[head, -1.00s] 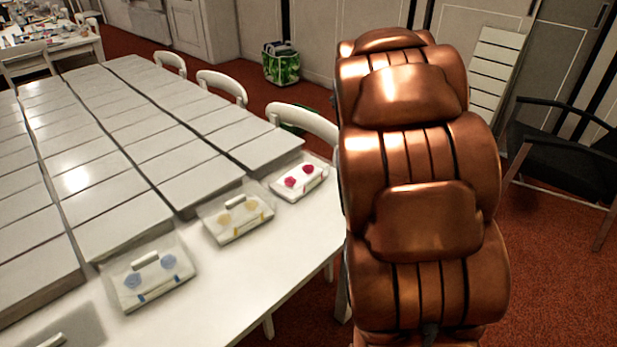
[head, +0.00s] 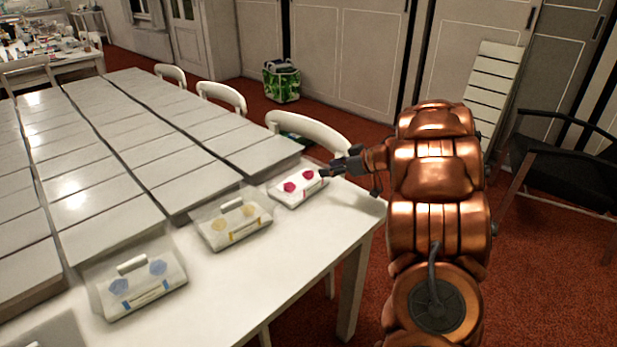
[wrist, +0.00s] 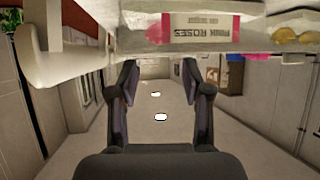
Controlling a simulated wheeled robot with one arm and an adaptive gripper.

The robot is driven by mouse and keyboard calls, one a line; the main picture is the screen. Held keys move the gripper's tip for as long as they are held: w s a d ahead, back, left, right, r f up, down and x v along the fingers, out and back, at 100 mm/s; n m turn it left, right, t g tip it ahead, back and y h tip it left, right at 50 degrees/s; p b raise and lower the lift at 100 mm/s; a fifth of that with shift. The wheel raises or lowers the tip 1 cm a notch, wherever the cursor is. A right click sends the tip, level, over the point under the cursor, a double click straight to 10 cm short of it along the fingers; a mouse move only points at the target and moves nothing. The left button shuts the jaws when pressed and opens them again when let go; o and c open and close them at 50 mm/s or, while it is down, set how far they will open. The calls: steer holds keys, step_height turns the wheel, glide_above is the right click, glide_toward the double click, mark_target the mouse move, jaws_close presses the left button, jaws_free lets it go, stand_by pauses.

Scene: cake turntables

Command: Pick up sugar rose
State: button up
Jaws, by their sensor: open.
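Two pink sugar roses (head: 290,187) sit in a pale box at the table's right end. A label reading "Pink Roses" (wrist: 200,30) on the box front shows upside down at the top of the wrist view, with a patch of pink (wrist: 152,34) beside it. My gripper (head: 326,172) is beside the right end of this box, close to it. In the wrist view my gripper (wrist: 158,78) has its fingers spread, with nothing between them. I cannot tell whether it touches the box.
A box with yellow roses (head: 234,220) and one with blue roses (head: 138,279) stand along the table edge (head: 255,290). Rows of white boxes (head: 130,150) fill the table behind. White chairs (head: 300,125) line the far side. A black chair (head: 565,165) stands at right.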

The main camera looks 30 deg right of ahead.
mark_target(309, 171)
steer(key=shift+b+x, duration=0.45)
steer(key=shift+x, duration=4.1)
steer(key=shift+w+d, duration=0.1)
steer(key=c, duration=0.6)
